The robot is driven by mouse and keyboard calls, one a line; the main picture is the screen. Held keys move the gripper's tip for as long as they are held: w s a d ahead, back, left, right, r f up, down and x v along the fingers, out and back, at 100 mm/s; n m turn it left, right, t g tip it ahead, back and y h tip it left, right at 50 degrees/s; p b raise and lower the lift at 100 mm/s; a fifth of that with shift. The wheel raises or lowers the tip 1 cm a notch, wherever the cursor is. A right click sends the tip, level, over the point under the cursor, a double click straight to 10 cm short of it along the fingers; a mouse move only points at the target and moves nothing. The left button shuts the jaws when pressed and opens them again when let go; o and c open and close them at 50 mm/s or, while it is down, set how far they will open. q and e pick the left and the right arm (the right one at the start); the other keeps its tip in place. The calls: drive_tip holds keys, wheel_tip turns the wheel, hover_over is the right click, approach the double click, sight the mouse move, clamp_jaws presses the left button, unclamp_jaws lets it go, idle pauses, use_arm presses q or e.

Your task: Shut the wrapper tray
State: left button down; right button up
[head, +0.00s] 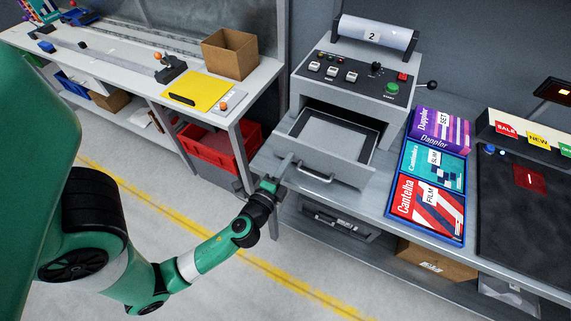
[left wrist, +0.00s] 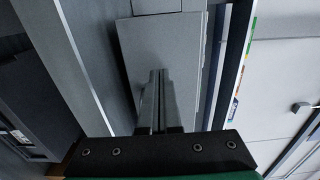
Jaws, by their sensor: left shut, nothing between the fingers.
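The wrapper tray (head: 352,165) is a grey drawer with a dark-edged inside, standing pulled out of the front of the grey wrapping machine (head: 380,88). A bar handle (head: 316,177) is on its front face. My left gripper (head: 288,160) is at the left part of the tray's front, just left of the handle, with its fingers together and nothing between them. I cannot tell whether the fingertips touch the front. In the left wrist view the closed fingers (left wrist: 158,75) point at a plain grey panel (left wrist: 180,55). My right gripper is not in view.
Right of the machine, a blue tray (head: 455,240) holds colourful boxes on the grey bench. A dark mat (head: 525,220) lies farther right. A red crate (head: 215,146) stands below the left bench. The floor in front is clear.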

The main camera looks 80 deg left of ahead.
use_arm(q)
drive_tip(key=shift+w+a, duration=0.2)
drive_tip(key=shift+a, duration=0.05)
drive_tip(key=shift+d, duration=0.1)
approach(311, 127)
wheel_tip(311, 127, up, 3)
drive_tip(key=shift+s+f+p, duration=0.1)
drive_tip(key=shift+f+p, duration=0.1)
drive_tip(key=shift+p, duration=0.15)
drive_tip(key=b+x, duration=0.1)
drive_tip(key=x, duration=0.9)
drive_tip(key=shift+f, duration=0.1)
drive_tip(key=shift+f+b, duration=0.1)
drive_tip(key=shift+b, duration=0.2)
drive_tip(key=shift+f, duration=0.25)
